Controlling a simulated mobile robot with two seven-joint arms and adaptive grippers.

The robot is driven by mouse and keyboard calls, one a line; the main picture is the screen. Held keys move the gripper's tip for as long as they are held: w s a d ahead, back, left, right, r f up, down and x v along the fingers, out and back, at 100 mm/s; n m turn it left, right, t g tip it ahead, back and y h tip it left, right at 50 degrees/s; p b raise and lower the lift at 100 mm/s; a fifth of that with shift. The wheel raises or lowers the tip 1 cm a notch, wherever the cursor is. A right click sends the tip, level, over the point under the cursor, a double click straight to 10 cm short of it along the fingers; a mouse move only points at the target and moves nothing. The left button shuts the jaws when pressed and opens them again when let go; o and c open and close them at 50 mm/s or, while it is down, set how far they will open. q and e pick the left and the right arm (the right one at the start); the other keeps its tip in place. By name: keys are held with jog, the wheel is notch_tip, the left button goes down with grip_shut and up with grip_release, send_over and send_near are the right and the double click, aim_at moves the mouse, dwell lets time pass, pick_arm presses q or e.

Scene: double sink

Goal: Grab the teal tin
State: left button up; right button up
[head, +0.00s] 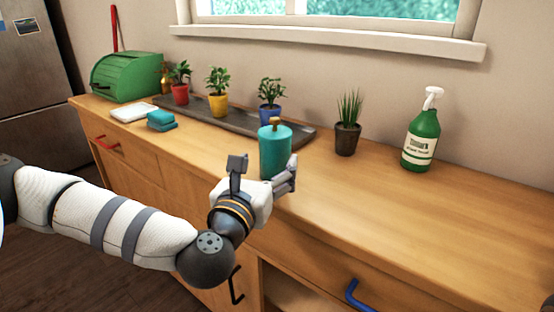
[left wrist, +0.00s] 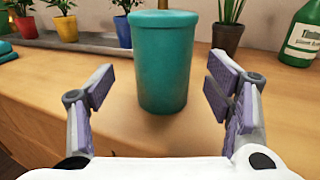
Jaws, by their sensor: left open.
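The teal tin (head: 275,152) is an upright cylinder with a lid and a brown knob, standing on the wooden counter near its front edge. In the left wrist view the tin (left wrist: 163,62) stands centred ahead, between the lines of the two fingers. My left gripper (head: 265,170) is at the counter's front edge, just in front of the tin. Its fingers are spread wide, with a visible gap on each side of the tin in the left wrist view (left wrist: 160,105). The tin's lower front is partly hidden by a finger in the head view. My right gripper is not seen.
A dark tray (head: 300,131) with plants in red, yellow and blue pots lies behind the tin. A dark potted plant (head: 347,137) and a green spray bottle (head: 421,140) stand to the right. Teal sponges (head: 161,120) and a green bread box (head: 125,77) are left. The right front counter is clear.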

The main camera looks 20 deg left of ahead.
aim_at(271, 158)
pick_arm(q)
jog(key=w, duration=0.5)
jog(key=shift+d+r, duration=0.15)
jog(key=shift+r, duration=0.05)
grip_shut()
